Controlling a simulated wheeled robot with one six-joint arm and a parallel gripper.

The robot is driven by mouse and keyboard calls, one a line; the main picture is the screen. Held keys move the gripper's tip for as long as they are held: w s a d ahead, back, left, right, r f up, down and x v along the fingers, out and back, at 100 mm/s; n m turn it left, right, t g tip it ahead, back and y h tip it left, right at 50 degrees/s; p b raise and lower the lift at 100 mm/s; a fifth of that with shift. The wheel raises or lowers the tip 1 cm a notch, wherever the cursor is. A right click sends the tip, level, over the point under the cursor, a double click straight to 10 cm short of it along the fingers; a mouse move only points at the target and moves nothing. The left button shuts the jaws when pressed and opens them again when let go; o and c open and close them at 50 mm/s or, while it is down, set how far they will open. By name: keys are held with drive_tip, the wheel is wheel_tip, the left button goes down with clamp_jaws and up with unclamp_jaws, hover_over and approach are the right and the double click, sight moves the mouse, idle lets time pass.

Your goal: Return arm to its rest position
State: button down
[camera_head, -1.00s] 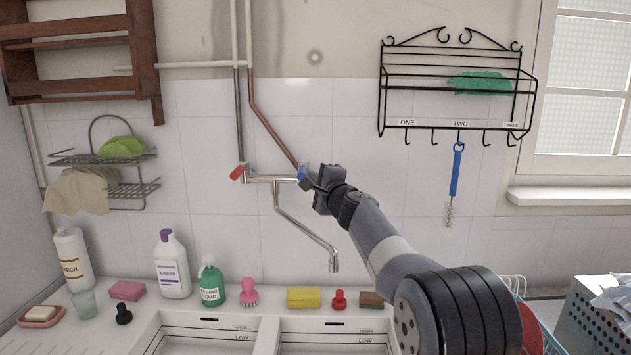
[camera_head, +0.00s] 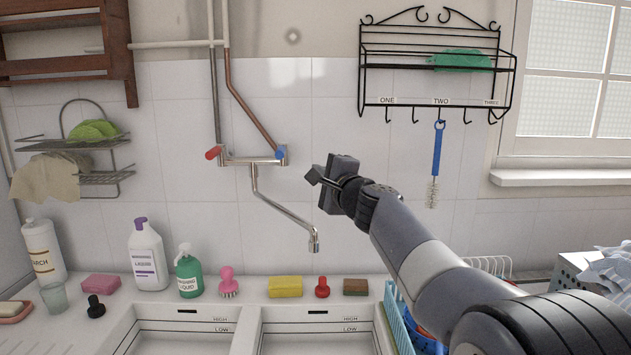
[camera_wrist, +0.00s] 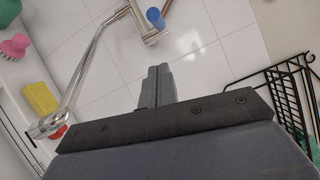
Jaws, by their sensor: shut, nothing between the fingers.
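My gripper (camera_head: 318,178) is raised in front of the tiled wall, to the right of the faucet, with my arm reaching in from the lower right. In the wrist view the two fingers (camera_wrist: 158,72) are pressed together with nothing between them. The wall faucet (camera_head: 262,180) has a red handle (camera_head: 213,153) on its left and a blue handle (camera_head: 281,153) on its right. The blue handle also shows in the wrist view (camera_wrist: 155,17), beyond the fingertips and apart from them.
A black wire rack (camera_head: 437,103) hangs to the upper right, with a blue brush (camera_head: 437,150) on a hook. Soap bottles (camera_head: 147,256), sponges (camera_head: 285,287) and stoppers (camera_head: 322,288) stand along the sink ledge. A blue dish rack (camera_head: 398,318) is partly behind my arm.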

idle(0.3)
drive_tip(key=a+r+p+x, duration=0.1)
drive_tip(key=p+x, duration=0.6)
drive_tip(key=x, duration=0.4)
drive_tip(key=shift+s+a, duration=0.2)
drive_tip(key=shift+a, duration=0.15)
